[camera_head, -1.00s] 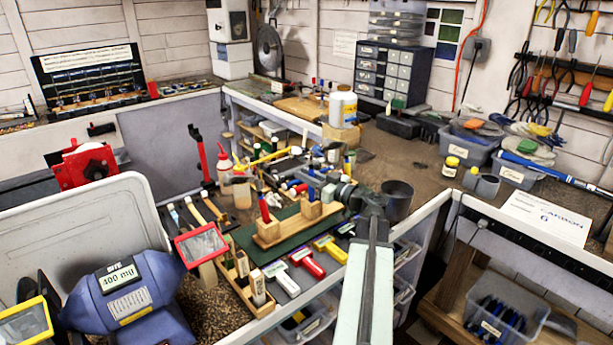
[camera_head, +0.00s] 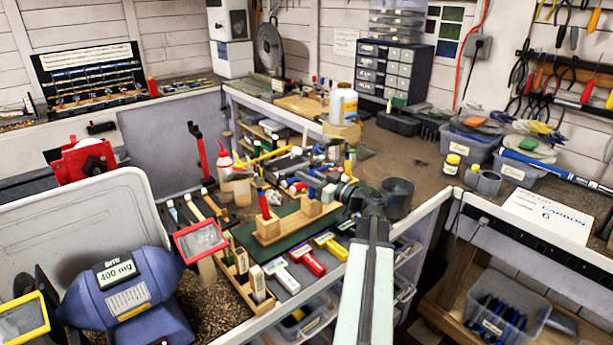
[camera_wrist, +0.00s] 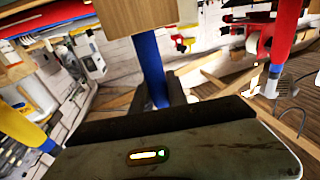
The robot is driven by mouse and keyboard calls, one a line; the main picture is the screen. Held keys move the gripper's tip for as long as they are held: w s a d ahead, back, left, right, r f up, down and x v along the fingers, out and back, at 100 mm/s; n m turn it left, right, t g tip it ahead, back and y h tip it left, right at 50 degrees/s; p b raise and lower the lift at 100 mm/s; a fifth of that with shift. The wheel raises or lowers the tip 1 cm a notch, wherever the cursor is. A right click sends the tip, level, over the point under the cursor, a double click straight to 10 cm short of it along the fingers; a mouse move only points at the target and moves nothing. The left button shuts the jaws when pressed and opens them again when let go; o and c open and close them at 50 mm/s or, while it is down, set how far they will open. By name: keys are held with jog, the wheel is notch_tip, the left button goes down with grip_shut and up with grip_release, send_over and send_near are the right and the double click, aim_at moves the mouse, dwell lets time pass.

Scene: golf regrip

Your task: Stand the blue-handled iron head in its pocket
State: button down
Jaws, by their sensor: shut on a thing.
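My gripper (camera_head: 322,191) is over the right block of the wooden stand (camera_head: 283,230). In the wrist view my gripper (camera_wrist: 162,103) is shut on a blue handle (camera_wrist: 150,62). The handle runs into a wooden block (camera_wrist: 135,14); I cannot tell whether it touches or is lifted. The iron head on the handle cannot be made out. A narrow wooden rack (camera_head: 240,283) with several upright pieces stands at the front left; I cannot tell which pocket is meant.
A red handle (camera_head: 264,204) stands in the stand's left block. White, red and yellow T-shaped tools (camera_head: 307,261) lie in front of the green mat (camera_head: 270,251). A dark cup (camera_head: 398,197) stands right of my wrist. A red-framed magnifier (camera_head: 200,240) rises near the rack.

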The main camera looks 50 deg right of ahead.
jog(key=shift+f, duration=0.2)
jog(key=c, duration=1.2)
grip_release()
jog(key=shift+c, duration=0.2)
jog(key=s, duration=0.7)
jog(key=shift+s+d+f+b, duration=0.2)
jog(key=shift+s+d+b, duration=0.15)
jog(key=shift+s+d, duration=0.05)
jog(key=shift+s, duration=0.1)
jog(key=s+d, duration=0.1)
jog(key=s, duration=0.7)
jog(key=shift+s+f, duration=0.3)
jog(key=shift+s, duration=0.05)
